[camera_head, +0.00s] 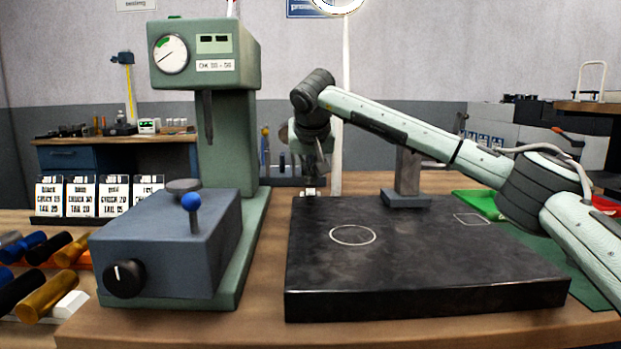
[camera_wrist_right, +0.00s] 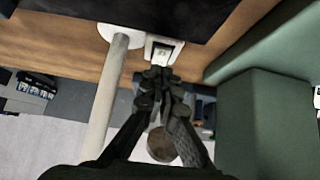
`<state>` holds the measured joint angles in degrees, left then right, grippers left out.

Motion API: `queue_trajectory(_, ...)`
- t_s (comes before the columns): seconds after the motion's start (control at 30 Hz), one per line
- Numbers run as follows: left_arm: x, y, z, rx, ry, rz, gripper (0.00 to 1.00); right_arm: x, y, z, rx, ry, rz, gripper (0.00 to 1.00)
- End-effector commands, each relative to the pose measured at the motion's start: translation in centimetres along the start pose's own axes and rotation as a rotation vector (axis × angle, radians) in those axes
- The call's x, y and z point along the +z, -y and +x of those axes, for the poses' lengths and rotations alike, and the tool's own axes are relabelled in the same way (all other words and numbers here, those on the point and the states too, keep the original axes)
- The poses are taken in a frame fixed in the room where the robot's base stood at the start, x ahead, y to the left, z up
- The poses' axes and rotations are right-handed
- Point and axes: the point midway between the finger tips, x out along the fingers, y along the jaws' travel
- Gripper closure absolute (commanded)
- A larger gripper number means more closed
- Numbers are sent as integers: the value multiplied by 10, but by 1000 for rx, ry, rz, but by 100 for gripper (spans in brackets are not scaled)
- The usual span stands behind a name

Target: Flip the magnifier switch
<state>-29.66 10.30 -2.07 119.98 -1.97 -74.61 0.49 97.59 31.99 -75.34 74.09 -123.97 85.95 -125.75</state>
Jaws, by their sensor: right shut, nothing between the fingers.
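The magnifier's white post (camera_head: 346,110) rises behind the black plate, with its bright ring (camera_head: 337,5) cut off at the top of the head view. In the right wrist view the post (camera_wrist_right: 108,90) runs beside a small white switch box (camera_wrist_right: 163,50) with a pale rocker. My right gripper (camera_head: 310,182) is shut and empty, fingers pointing down at the switch box (camera_head: 309,192). In the right wrist view its fingertips (camera_wrist_right: 158,78) are at the box's near edge; I cannot tell whether they touch it. The left gripper is not in view.
A black plate (camera_head: 430,250) lies in front of the switch, with a grey stand (camera_head: 407,180) at its back edge. A green tester (camera_head: 228,140) with a blue-knobbed block (camera_head: 170,250) stands left.

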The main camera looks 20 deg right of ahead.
Motion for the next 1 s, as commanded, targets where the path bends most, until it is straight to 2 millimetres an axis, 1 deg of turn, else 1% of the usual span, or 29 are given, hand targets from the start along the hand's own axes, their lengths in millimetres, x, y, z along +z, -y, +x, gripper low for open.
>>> queue_trajectory(0.03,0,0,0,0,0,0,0,-1,0,-10,-2,-4,0,100)
queue_trajectory(0.3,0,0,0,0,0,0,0,-1,0,-68,-2,-4,-2,100)
queue_trajectory(0.4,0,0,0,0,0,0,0,0,0,-85,-2,-2,-1,100)
queue_trajectory(0.5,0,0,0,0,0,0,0,-1,0,-97,-1,-2,0,100)
queue_trajectory(0.67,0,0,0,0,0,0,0,0,0,-106,-1,0,-1,100)
queue_trajectory(1.0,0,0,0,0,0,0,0,0,0,-106,-1,0,-1,100)
